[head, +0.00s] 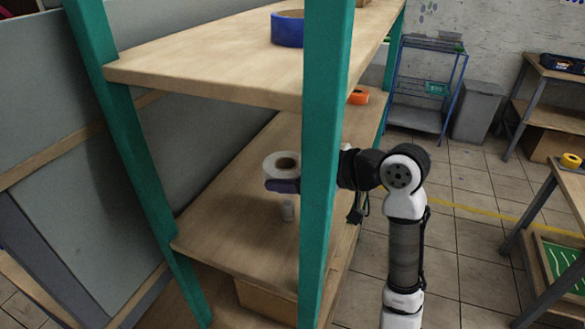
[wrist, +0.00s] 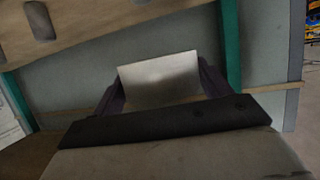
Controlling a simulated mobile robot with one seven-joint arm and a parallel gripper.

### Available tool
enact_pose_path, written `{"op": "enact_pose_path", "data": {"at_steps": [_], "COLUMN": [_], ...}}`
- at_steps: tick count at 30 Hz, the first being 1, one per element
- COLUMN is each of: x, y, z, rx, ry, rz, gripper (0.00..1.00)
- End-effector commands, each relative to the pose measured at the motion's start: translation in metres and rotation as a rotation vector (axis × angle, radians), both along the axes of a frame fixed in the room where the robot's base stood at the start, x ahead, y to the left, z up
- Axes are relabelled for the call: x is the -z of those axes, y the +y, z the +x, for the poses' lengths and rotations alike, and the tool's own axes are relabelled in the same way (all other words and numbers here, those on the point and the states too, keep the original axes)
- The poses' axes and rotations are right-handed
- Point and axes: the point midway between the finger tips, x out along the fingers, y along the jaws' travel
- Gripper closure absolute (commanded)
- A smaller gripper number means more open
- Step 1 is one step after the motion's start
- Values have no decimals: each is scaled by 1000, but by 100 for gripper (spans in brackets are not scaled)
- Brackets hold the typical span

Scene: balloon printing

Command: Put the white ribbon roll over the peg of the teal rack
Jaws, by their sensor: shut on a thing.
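The white ribbon roll (head: 282,163) lies flat in my gripper (head: 283,184), its hole facing up, inside the teal rack (head: 317,150). The dark purple fingers are shut on it from its sides. In the wrist view the roll's pale side (wrist: 160,78) shows between the two fingers. The front post hides part of my wrist.
The upper shelf (head: 200,72) overhangs the middle shelf (head: 228,225) and bears a blue roll (head: 288,29). An orange roll (head: 358,97) sits at the middle shelf's far end. The wrist view shows a grey rounded thing (wrist: 38,20) against wood. The middle shelf's near part is bare.

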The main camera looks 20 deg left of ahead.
Motion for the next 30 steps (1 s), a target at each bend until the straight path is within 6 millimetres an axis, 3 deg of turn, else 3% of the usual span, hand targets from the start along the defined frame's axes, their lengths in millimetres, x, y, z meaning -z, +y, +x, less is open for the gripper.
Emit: {"op": "enact_pose_path", "data": {"at_steps": [30], "x": [64], "y": [0], "z": [0], "rx": [1], "ry": [-1], "rz": [1], "gripper": [51]}}
